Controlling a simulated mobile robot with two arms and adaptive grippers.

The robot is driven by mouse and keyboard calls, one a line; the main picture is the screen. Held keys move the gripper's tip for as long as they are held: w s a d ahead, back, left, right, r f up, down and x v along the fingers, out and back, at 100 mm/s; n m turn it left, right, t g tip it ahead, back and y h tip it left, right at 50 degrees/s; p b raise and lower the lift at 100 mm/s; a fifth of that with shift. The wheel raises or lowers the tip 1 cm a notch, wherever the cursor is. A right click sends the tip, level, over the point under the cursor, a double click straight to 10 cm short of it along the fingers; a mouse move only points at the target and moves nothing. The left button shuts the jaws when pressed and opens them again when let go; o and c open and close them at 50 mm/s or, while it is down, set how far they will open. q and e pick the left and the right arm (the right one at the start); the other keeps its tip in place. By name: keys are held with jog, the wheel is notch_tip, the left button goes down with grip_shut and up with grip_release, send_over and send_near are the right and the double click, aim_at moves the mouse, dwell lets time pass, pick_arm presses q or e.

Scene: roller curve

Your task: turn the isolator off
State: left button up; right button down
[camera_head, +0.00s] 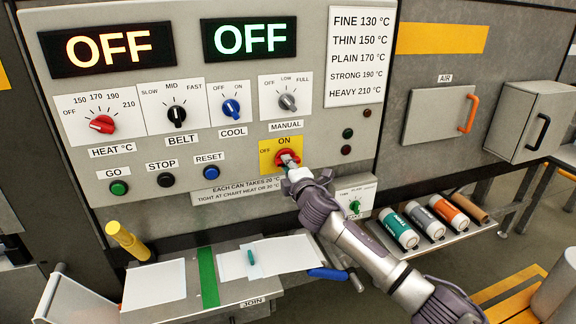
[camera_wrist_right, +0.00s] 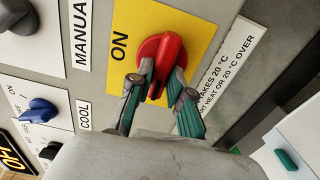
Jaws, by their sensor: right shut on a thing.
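The isolator is a red rotary knob (camera_head: 281,158) on a yellow plate (camera_head: 267,144) with ON above and OFF to the left, low on the grey panel. My right gripper (camera_head: 289,165) reaches it from the lower right. In the right wrist view the fingers (camera_wrist_right: 157,84) are shut on either side of the red knob's handle (camera_wrist_right: 160,50). ON shows there, but OFF is hidden behind a finger. My left gripper is in neither view.
The panel also has a red heat knob (camera_head: 102,124), a black belt knob (camera_head: 177,114), a blue cool knob (camera_head: 231,108) and a grey manual knob (camera_head: 288,102). Both displays (camera_head: 108,48) read OFF. Below are a shelf with paper sheets (camera_head: 155,284) and several cans (camera_head: 398,232).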

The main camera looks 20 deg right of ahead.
jog(key=shift+f, duration=0.1)
jog(key=c, duration=1.1)
grip_release()
jog(key=s, duration=1.2)
jog(key=shift+d, duration=0.15)
